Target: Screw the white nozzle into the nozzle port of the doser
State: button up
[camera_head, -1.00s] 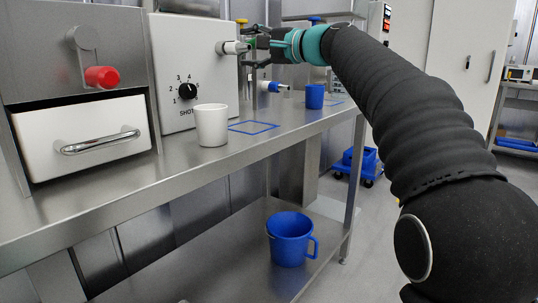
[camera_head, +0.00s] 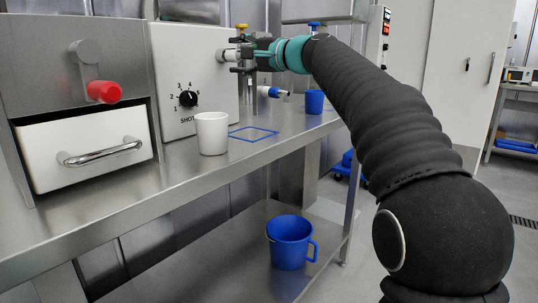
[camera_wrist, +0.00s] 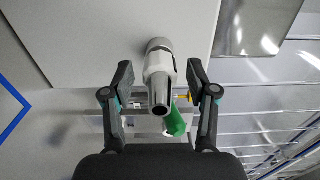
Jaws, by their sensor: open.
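The doser (camera_head: 190,55) is a white-fronted box with a black SHOT dial (camera_head: 187,98). The white nozzle (camera_head: 228,55) sticks out of the right side of its front, seated at the port; how far it is screwed in cannot be told. In the wrist view the nozzle (camera_wrist: 159,66) shows its open end toward me, with a grey collar (camera_wrist: 159,45) behind it at the doser face. My gripper (camera_head: 240,58) is open, its two fingers on either side of the nozzle, with gaps on both sides in the wrist view (camera_wrist: 160,76).
A white cup (camera_head: 211,134) stands on the steel bench (camera_head: 180,165) below the doser, beside a blue square outline (camera_head: 253,133). A blue cup (camera_head: 314,101) and a blue-and-white fitting (camera_head: 270,91) are behind. A blue jug (camera_head: 290,242) stands on the lower shelf.

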grip_shut()
jog(key=m+p, duration=0.3)
jog(key=shift+r, duration=0.4)
jog(key=m+p, duration=0.2)
jog(key=m, duration=0.1)
jog(key=shift+p, duration=0.35)
jog(key=m, duration=0.2)
jog(key=shift+f+m, duration=0.3)
jog(key=shift+f, duration=0.1)
jog(key=m, duration=0.3)
